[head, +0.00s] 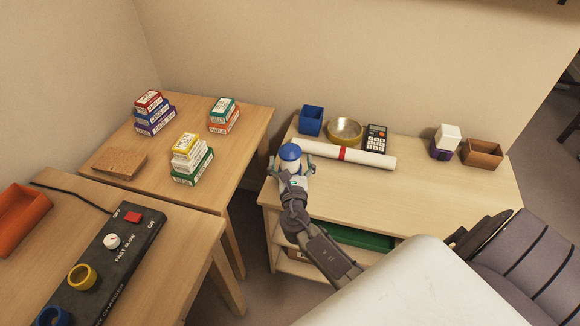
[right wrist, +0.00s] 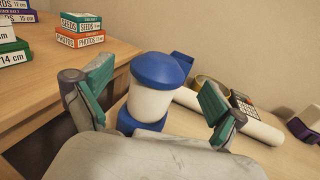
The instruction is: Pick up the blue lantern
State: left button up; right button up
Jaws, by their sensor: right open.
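The blue lantern (head: 290,152) has a blue domed cap, a white body and a blue base. It stands upright near the left front corner of the right-hand table (head: 430,185). In the right wrist view the lantern (right wrist: 152,103) is between the two fingers of my right gripper (right wrist: 155,105). The gripper is open, with a visible gap on both sides of the lantern. In the head view my right gripper (head: 291,168) is at the lantern and hides its lower part. My left gripper is not in view.
Behind the lantern are a blue box (head: 311,120), a brass bowl (head: 345,131), a calculator (head: 376,138) and a rolled white paper (head: 348,154) with a red band. A white and purple item (head: 446,142) and a brown box (head: 482,153) stand farther right. The table's front middle is clear.

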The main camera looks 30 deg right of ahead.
aim_at(289, 142)
jog(key=x, duration=0.4)
jog(key=shift+w+d+r, duration=0.1)
jog(key=shift+w+d, duration=0.05)
jog(key=shift+w, duration=0.05)
jog(key=shift+c, duration=0.4)
jog(key=shift+r, duration=0.1)
grip_shut()
